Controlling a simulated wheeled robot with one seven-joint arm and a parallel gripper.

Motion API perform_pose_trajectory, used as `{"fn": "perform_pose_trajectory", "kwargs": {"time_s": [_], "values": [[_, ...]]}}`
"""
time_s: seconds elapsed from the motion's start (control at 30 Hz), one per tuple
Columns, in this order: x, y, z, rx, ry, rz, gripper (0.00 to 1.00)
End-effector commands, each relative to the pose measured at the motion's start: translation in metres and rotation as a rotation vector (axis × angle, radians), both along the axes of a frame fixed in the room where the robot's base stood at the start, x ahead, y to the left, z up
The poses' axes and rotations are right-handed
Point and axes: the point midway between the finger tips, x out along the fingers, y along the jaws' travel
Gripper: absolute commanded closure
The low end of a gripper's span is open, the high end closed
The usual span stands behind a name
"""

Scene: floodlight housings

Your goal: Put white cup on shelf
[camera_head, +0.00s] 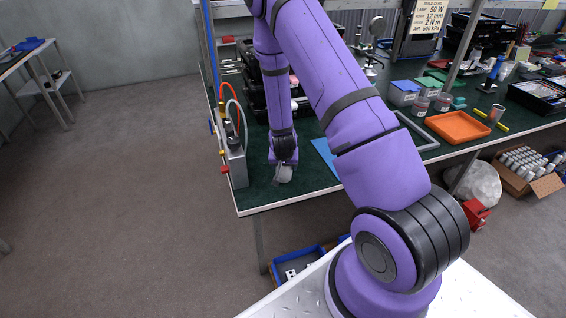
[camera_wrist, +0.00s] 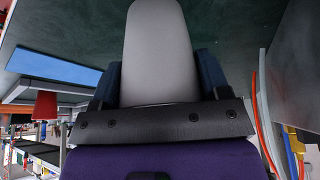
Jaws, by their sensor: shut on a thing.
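My gripper (camera_head: 284,170) is low over the near left corner of the green-topped bench (camera_head: 262,192), and my arm hides part of that area. In the wrist view its two dark blue fingers (camera_wrist: 160,85) are closed on the sides of a smooth, pale grey-white thing, which I take for the white cup (camera_wrist: 158,45). In the head view only a small grey patch shows at the gripper's tip. I cannot tell whether the cup touches the bench top. A raised shelf edge (camera_head: 233,10) runs above the back of the bench.
A blue sheet (camera_head: 325,156) lies to the right. An orange tray (camera_head: 457,127) and several small containers sit farther right. Open floor lies left.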

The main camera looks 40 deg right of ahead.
Motion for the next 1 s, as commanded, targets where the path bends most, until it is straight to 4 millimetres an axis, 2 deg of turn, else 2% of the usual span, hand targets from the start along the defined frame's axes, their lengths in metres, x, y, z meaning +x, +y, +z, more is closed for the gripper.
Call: {"fn": "perform_pose_trajectory", "kwargs": {"time_s": [0.1, 0.43, 0.47, 0.57, 0.87, 1.0], "values": [[-0.004, 0.004, -0.01, 0.001, 0.001, -0.001, 0.53], [-0.004, 0.003, -0.012, 0.0, -0.001, -0.001, 0.53], [-0.004, 0.003, -0.012, 0.0, -0.001, -0.001, 0.28], [-0.004, 0.003, -0.012, 0.0, -0.001, -0.001, 0.05], [-0.004, 0.004, -0.011, 0.0, -0.001, -0.001, 0.05], [-0.005, 0.005, -0.002, -0.001, -0.002, 0.0, 0.05]]}}
